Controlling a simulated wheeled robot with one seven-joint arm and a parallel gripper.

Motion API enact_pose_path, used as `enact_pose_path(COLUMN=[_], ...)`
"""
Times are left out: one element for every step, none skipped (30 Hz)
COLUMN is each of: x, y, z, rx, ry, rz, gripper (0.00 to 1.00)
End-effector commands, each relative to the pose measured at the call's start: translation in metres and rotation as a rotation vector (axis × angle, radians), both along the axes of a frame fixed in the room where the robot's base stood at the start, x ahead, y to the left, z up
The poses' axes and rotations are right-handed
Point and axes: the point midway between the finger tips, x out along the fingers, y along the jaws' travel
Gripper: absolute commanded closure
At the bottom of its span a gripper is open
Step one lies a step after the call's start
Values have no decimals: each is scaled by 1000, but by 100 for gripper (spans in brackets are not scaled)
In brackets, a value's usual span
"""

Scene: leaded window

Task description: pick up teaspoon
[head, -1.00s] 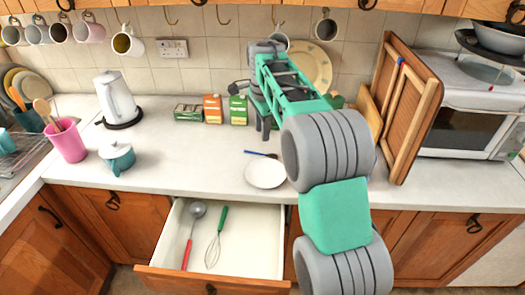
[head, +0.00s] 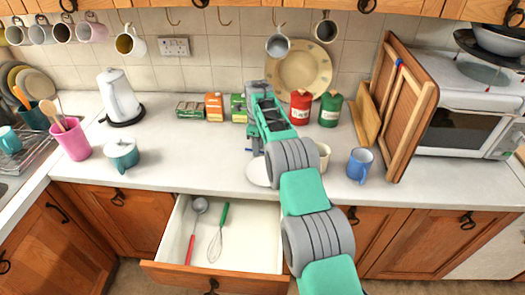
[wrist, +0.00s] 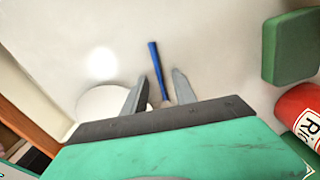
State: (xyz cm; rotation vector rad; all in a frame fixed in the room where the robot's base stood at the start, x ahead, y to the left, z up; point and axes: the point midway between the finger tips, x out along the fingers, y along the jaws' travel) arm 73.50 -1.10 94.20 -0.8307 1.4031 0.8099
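The teaspoon (wrist: 154,57) shows in the wrist view as a thin blue handle on the pale worktop. Its lower end lies between the fingers of my gripper (wrist: 159,76), which are apart with a gap on each side of the handle. The spoon's bowl cannot be made out. In the head view my gripper (head: 254,148) is low over the worktop behind the white plate (head: 256,174), and my arm hides most of the spoon there. I cannot tell how high the fingertips are above the worktop.
An open drawer (head: 240,252) below holds a ladle (head: 194,228) and a whisk (head: 218,232). Cartons (head: 214,106) stand behind my gripper. Red (head: 300,107) and green (head: 330,109) canisters and a blue mug (head: 360,165) stand to the right.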

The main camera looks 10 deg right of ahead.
Motion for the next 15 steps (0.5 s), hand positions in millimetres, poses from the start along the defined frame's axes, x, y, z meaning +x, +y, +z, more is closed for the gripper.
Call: enact_pose_path(x=[0,0,0,0,0,0,0,0,0,0,0,0,0,0,0], y=[0,0,0,0,0,0,0,-1,-1,-1,-1,-1,-1,-1,-1], z=[0,0,0,0,0,0,0,0,0,0,0,0,0,1,1], rx=[0,0,0,0,0,0,0,0,0,0,0,0,0,0,0], ry=[-1,-1,-1,-1,-1,-1,-1,-1,-1,-1,-1,-1,-1,-1,-1], rz=[0,0,0,0,0,0,0,0,0,0,0,0,0,0,0], gripper=[67,67,67,68,70,73,76,78,81,84,86,90,92,94,98])
